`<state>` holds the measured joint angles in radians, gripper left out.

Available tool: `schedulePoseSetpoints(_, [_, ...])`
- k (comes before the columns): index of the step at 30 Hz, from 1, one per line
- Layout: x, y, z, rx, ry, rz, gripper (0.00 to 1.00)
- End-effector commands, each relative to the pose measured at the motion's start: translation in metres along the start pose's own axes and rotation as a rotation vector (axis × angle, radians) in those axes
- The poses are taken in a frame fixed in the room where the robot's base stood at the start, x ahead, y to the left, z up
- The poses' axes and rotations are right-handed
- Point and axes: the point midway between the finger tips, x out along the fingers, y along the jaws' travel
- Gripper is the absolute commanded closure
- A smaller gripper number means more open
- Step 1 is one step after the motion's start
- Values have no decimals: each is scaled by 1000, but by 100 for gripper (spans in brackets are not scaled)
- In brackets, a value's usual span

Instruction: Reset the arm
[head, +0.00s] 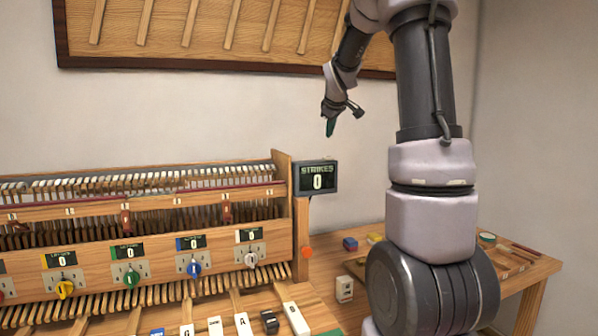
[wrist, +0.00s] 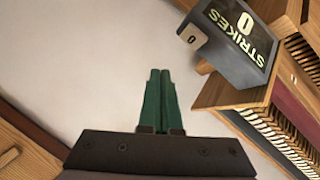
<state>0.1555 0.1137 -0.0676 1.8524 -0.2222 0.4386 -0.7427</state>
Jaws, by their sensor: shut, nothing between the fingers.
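My gripper (head: 330,127) hangs in the air in the head view, above and slightly right of the strikes display (head: 317,178), pointing down. In the wrist view, the green fingers of my gripper (wrist: 160,75) are together and empty, in front of the pale wall. The strikes display reads 0; it also shows tilted at the upper right of the wrist view (wrist: 240,35), apart from the fingers. The piano action (head: 150,210) stands at the left of the head view, with counters reading 0 above coloured knobs. A green knob (head: 131,279) and a blue knob (head: 194,268) are among them.
Labelled white keys (head: 297,319) lie along the front of the bench. A side table (head: 540,268) at the right holds small blocks and a tray, partly hidden behind my arm. A wooden frame with slats (head: 200,25) hangs on the wall. Air around my gripper is clear.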

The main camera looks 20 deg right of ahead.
Motion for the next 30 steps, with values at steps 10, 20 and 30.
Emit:
schedulePoseSetpoints(10, [-62, -37, 10, 171, 9, -57, 100])
schedulePoseSetpoints(20, [-203, -163, 79, 659, -36, -257, 100])
schedulePoseSetpoints(30, [-264, -252, 148, 958, -125, -392, 100])
